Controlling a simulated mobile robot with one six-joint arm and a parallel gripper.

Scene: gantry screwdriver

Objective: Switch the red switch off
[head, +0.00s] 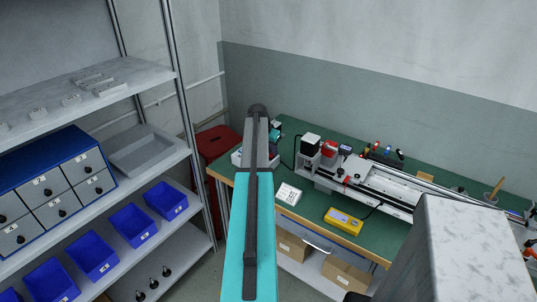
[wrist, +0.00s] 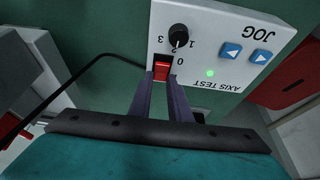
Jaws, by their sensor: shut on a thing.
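The red switch (wrist: 161,69) sits at the lower edge of a white control panel (wrist: 205,20) in the wrist view, beside a printed 0. My gripper (wrist: 162,78) reaches up to it, with its two purple-grey fingers at either side of the switch and shut on it. A green light (wrist: 210,73) is lit on the panel. Which way the switch is set cannot be told. In the head view my own arm covers the gripper and the switch.
The panel also carries a black knob (wrist: 179,37) and blue arrow buttons (wrist: 231,51). A black cable (wrist: 80,75) runs beside it. The green workbench (head: 300,215) holds a linear gantry (head: 375,185) and a yellow device (head: 343,221). Shelves with blue bins (head: 133,225) stand left.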

